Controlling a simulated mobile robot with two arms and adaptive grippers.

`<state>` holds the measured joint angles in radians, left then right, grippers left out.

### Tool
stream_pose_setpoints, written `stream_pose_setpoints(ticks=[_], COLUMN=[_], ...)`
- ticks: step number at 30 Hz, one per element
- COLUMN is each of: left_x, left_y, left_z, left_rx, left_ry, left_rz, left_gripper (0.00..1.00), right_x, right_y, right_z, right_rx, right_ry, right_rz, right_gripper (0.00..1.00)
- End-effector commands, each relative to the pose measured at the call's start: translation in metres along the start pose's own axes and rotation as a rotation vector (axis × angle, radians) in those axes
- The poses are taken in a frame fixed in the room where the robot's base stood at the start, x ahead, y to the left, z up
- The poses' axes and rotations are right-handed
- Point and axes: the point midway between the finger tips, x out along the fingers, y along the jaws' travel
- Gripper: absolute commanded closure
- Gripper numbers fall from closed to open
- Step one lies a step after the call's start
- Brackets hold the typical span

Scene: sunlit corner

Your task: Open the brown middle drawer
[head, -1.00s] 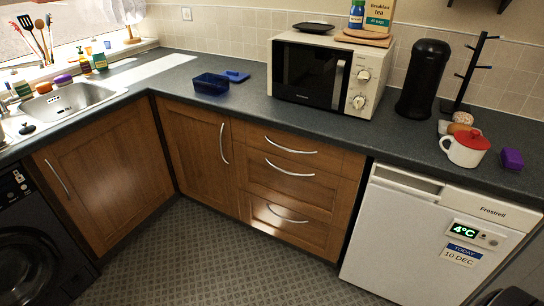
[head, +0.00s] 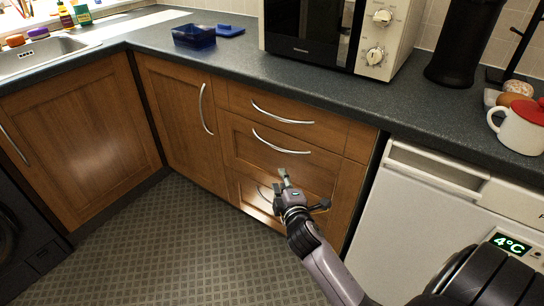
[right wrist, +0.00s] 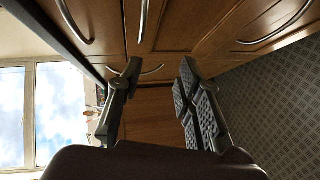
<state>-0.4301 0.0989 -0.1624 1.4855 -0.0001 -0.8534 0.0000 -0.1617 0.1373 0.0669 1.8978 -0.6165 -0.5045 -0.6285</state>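The brown middle drawer (head: 262,155) is shut in the wooden unit below the counter. Its curved silver handle (head: 280,143) is clear in the head view and also shows at the top of the right wrist view (right wrist: 143,20). My right gripper (head: 288,186) is in front of the drawers, below that handle in the picture, and hides part of the bottom drawer's handle (head: 264,194). In the right wrist view its two fingers (right wrist: 160,72) are spread with nothing held between them, apart from the middle handle. My left gripper is not in view.
The top drawer (head: 238,103) is shut above. A wooden cupboard door (head: 176,115) is to the left and a white fridge (head: 400,225) to the right. The counter (head: 230,64) holds a microwave (head: 310,38) and a blue tub (head: 194,36). The patterned floor in front is clear.

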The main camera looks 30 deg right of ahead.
Motion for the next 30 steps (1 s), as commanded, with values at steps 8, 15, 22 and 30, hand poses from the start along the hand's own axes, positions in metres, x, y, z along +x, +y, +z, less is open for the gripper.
stream_pose_setpoints(ticks=[8,15,22,30], left_x=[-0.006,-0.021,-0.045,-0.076], left_y=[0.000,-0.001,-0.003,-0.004], left_z=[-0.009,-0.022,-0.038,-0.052], left_rx=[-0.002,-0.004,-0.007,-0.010], left_ry=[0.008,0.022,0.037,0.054], left_rz=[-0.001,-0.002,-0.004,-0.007], left_gripper=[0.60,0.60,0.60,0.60], right_x=[0.013,0.063,0.112,0.156], right_y=[0.027,0.029,0.032,0.033], right_z=[0.001,0.001,0.002,0.002], right_rx=[-0.035,-0.033,-0.032,-0.031], right_ry=[-0.008,-0.008,-0.007,-0.007], right_rz=[0.064,0.063,0.062,0.059], right_gripper=[0.67,0.67,0.67,0.67])
